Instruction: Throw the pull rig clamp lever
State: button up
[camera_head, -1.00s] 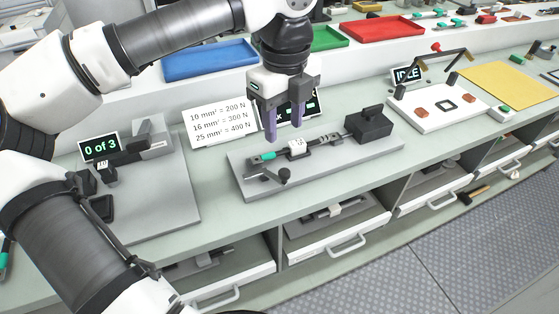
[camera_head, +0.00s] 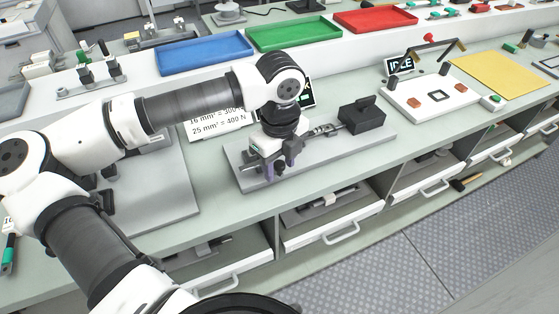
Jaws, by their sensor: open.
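The pull rig is a grey base plate (camera_head: 330,154) on the bench, with a black block (camera_head: 361,116) at its right end and a metal rod section (camera_head: 320,131) leading left from it. My gripper (camera_head: 279,168) is low over the plate's left front part, pointing down, with its purple fingers apart. The clamp lever's dark knob (camera_head: 278,169) shows partly between or just behind the fingers. I cannot tell whether they touch it. My gripper and wrist hide the rig's left part, including the green-ended piece and white tag.
A white card (camera_head: 205,127) and a dark display (camera_head: 308,93) stand behind the rig, partly covered by my arm. Blue (camera_head: 205,53), green (camera_head: 294,34) and red (camera_head: 375,20) trays sit on the back shelf. A white fixture board (camera_head: 432,103) stands to the right.

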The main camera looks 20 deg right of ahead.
grip_shut()
